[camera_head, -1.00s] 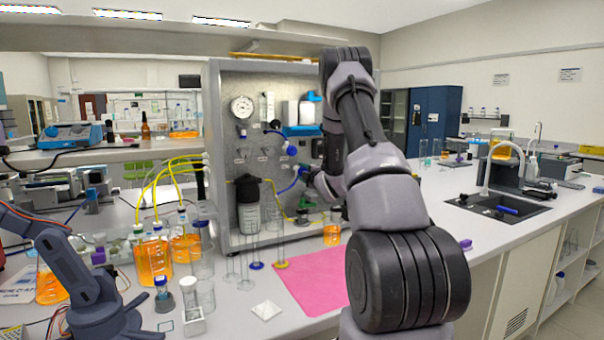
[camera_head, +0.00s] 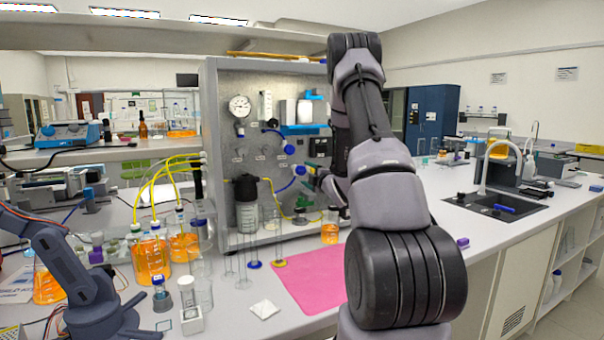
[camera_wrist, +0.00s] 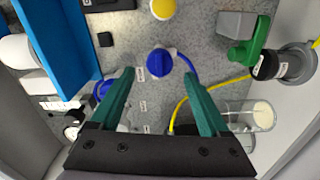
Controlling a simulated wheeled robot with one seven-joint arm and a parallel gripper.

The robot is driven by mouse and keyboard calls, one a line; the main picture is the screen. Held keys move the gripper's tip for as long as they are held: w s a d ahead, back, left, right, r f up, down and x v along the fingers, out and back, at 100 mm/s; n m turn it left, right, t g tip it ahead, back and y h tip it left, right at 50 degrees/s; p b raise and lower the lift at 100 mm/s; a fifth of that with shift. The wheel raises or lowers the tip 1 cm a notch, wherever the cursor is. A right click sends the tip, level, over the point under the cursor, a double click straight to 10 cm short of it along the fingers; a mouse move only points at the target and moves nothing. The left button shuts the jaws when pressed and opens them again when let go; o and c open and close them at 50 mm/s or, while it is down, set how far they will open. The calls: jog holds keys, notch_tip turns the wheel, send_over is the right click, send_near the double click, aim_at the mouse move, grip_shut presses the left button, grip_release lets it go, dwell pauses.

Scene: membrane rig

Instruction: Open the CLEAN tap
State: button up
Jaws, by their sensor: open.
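A blue tap knob (camera_wrist: 158,63) sits on the grey metal panel in the wrist view, with a small white label beside it that is too small to read. My gripper (camera_wrist: 157,76) has its two teal fingers spread, with the blue knob showing between and just beyond the tips. I cannot tell how far the tips are from it, and nothing is held. A yellow knob (camera_wrist: 162,8) is at the top edge. In the head view, blue knobs (camera_head: 289,149) show on the rig panel (camera_head: 225,120), and my arm hides part of the panel's right side.
A green valve handle (camera_wrist: 250,45) and a clear cylinder (camera_wrist: 250,117) are right of the fingers in the wrist view. A blue bracket (camera_wrist: 52,45) is at left. Yellow and blue tubing runs across the panel. A pink mat (camera_head: 310,275) lies before the rig.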

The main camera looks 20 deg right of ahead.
jog(key=shift+s+d, duration=0.1)
jog(key=shift+s, duration=2)
jog(key=s+a+r+m+g+h, duration=0.2)
jog(key=s+a+r+m, duration=0.1)
jog(key=s+r+m, duration=0.4)
jog(key=s+a+r+m+g+h, duration=0.1)
jog(key=s+a+r+m+g, duration=0.3)
jog(key=r, duration=0.4)
jog(key=s+a+m+g+y, duration=0.1)
jog(key=s+a+m, duration=0.2)
jog(key=s+a, duration=0.2)
jog(key=s+a+r+m+g+y, duration=0.1)
jog(key=s+a, duration=0.4)
jog(key=s, duration=0.7)
jog(key=s+a+m+g+y, duration=0.2)
jog(key=s+a+m, duration=0.3)
jog(key=s, duration=0.4)
jog(key=shift+s+r+m+g+y, duration=0.2)
jog(key=shift+r+m+g+y, duration=0.15)
jog(key=shift+m+g, duration=0.15)
